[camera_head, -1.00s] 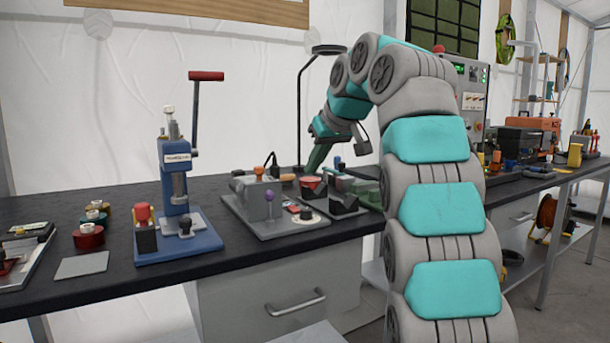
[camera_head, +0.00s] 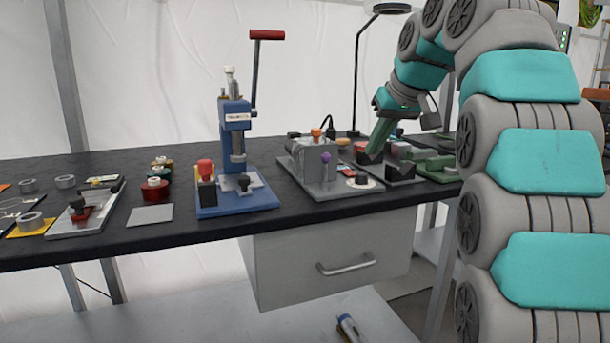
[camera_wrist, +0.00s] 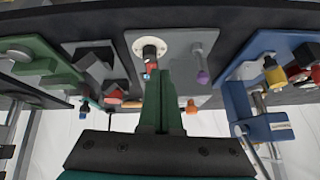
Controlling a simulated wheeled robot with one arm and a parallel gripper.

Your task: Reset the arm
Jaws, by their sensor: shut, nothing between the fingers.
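My arm reaches up and over from the right side of the head view and bends down to the bench. My gripper (camera_head: 379,140) is green and points down over the fixtures right of the grey plate. In the wrist view my gripper (camera_wrist: 167,75) shows its two green fingers together, with nothing visible between them. The grey fixture plate (camera_wrist: 187,43) lies beyond the fingertips there, with a white disc (camera_wrist: 152,44) and a purple knob (camera_wrist: 203,77) on it. I cannot tell how far the fingertips are above the bench.
A blue press (camera_head: 236,150) with a red-handled lever stands mid-bench. Tape rolls (camera_head: 155,190) and a grey tray (camera_head: 85,212) lie to its left. A lamp (camera_head: 391,8) rises behind the fixtures. A drawer unit (camera_head: 325,262) hangs under the black bench (camera_head: 150,237).

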